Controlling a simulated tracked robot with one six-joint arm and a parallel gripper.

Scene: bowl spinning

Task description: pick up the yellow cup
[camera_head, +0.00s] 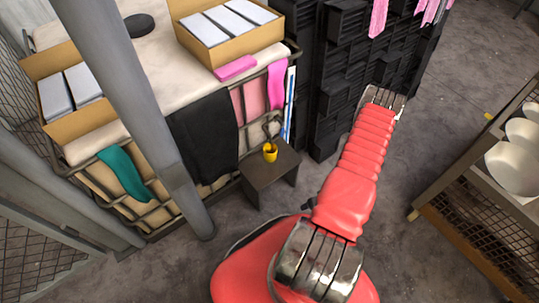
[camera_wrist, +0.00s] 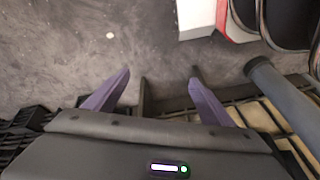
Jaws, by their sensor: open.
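The yellow cup (camera_head: 270,153) stands on a small dark side table (camera_head: 268,176) beside the laundry cart in the head view. A thin dark item shows just above the cup's rim. My gripper (camera_wrist: 160,73) shows in the wrist view with its two purple fingers spread wide apart, and nothing is seen held between them. The cup is not visible in the wrist view. In the head view my red arm reaches up to the right of the table, and the gripper's fingers cannot be made out there.
A wire cart (camera_head: 175,65) with boxes and cloths stands behind the table. A grey pole (camera_head: 135,110) rises left of it. Black stacked crates (camera_head: 335,75) stand behind my arm. A shelf (camera_head: 470,213) with white bowls is at the right. Grey floor is open between table and shelf.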

